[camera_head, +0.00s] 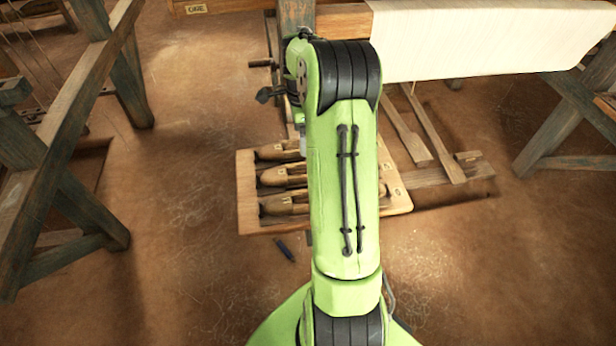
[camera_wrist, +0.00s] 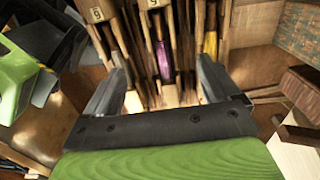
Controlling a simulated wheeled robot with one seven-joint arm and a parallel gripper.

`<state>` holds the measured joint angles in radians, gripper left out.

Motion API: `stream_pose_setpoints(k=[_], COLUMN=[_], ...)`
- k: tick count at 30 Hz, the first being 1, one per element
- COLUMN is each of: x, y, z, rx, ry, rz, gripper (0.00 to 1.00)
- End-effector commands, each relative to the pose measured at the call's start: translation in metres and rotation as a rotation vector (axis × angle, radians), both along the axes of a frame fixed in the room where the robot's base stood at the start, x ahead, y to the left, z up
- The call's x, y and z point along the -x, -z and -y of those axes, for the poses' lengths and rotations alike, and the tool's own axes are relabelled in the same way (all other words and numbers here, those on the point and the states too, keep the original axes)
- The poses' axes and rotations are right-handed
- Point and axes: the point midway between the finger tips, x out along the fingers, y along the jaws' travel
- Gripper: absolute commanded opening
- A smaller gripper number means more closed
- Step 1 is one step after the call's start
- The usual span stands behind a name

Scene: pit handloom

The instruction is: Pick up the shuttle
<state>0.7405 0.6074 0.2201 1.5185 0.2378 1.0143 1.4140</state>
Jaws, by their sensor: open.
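Several brown wooden shuttles, one of them here (camera_head: 284,204), lie side by side in a light wooden tray (camera_head: 246,190) on the ground in the head view. My green arm covers their right part. In the wrist view, a shuttle with purple thread (camera_wrist: 163,58) lies between the fingers of my gripper (camera_wrist: 162,72). Another with yellow thread (camera_wrist: 210,42) lies to its right. My gripper is open, with one dark finger on each side of the purple-thread shuttle. I cannot tell how far the fingers are above it. My arm hides the gripper in the head view.
The loom's white cloth (camera_head: 480,40) and wooden beams stand at the back right. A blue-grey timber frame (camera_head: 75,185) stands at the left. A small dark object (camera_head: 286,249) lies in front of the tray. The brown floor between frame and tray is clear.

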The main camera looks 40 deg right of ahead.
Motion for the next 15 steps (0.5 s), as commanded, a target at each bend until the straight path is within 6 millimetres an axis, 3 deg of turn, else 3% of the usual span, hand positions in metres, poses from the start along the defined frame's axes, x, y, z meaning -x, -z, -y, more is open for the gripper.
stream_pose_setpoints(k=[1, 6, 15], x=[0.001, 0.001, 0.0], y=[0.02, 0.061, 0.095], z=[-0.001, -0.001, -0.001], rx=[-0.003, -0.003, -0.001], ry=[0.0, -0.003, -0.004], rz=[-0.004, -0.003, -0.002], gripper=[0.89, 0.89, 0.89])
